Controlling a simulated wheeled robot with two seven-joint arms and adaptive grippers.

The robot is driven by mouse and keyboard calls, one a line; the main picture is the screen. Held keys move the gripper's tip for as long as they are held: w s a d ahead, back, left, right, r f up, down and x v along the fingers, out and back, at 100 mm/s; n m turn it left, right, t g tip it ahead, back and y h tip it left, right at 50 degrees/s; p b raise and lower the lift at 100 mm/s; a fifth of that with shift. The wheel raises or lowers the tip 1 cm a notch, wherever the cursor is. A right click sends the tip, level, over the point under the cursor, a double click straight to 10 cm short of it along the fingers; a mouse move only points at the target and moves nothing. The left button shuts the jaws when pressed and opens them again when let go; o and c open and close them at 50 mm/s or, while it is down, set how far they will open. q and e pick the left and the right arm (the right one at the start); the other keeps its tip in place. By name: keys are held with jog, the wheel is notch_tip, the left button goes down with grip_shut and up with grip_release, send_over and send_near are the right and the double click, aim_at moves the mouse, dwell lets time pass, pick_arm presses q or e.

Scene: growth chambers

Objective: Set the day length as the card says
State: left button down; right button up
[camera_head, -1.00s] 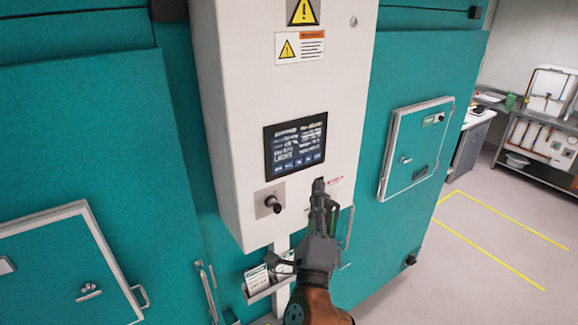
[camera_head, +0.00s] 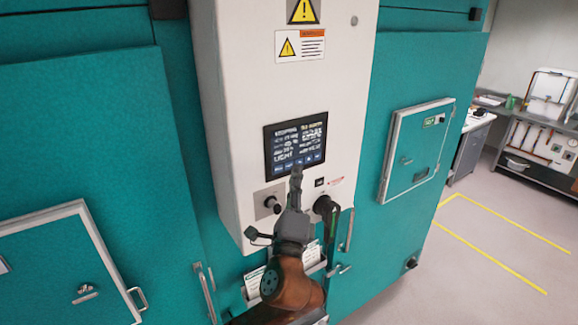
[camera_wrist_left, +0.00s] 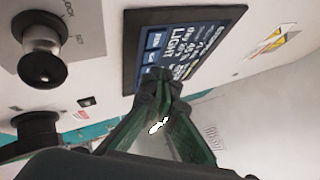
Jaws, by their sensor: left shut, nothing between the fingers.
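The dark control screen (camera_head: 294,142) is set in the white panel and shows blurred white text and a row of blue buttons along its bottom edge. In the left wrist view the screen (camera_wrist_left: 190,32) shows the word LIGHT. My left gripper (camera_head: 296,172) is shut and empty, its fingertips at the screen's lower edge, over the button row. In the wrist view its fingertips (camera_wrist_left: 158,82) overlap the buttons; I cannot tell if they touch. Printed cards (camera_head: 255,281) sit in a holder below the panel, partly hidden by my arm and too small to read. My right gripper is not in view.
A black knob (camera_head: 272,204) on a metal plate and a larger black knob (camera_head: 324,206) flank my gripper below the screen. Teal chamber doors (camera_head: 80,140) stand either side. Yellow lines (camera_head: 505,232) mark clear floor at right.

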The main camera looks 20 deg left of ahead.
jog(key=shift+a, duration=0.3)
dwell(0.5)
pick_arm(q)
jog(key=shift+a, duration=0.1)
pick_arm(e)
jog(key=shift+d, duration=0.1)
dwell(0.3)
pick_arm(q)
jog(key=shift+w+a, duration=0.25)
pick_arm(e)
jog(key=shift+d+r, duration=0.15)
pick_arm(q)
jog(key=shift+w+a, duration=0.15)
dwell(0.5)
jog(key=shift+a, duration=0.1)
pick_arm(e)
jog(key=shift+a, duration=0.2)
pick_arm(q)
jog(key=shift+p, duration=0.35)
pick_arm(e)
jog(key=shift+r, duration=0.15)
pick_arm(q)
jog(key=shift+s+d, duration=0.45)
jog(key=shift+d, duration=0.15)
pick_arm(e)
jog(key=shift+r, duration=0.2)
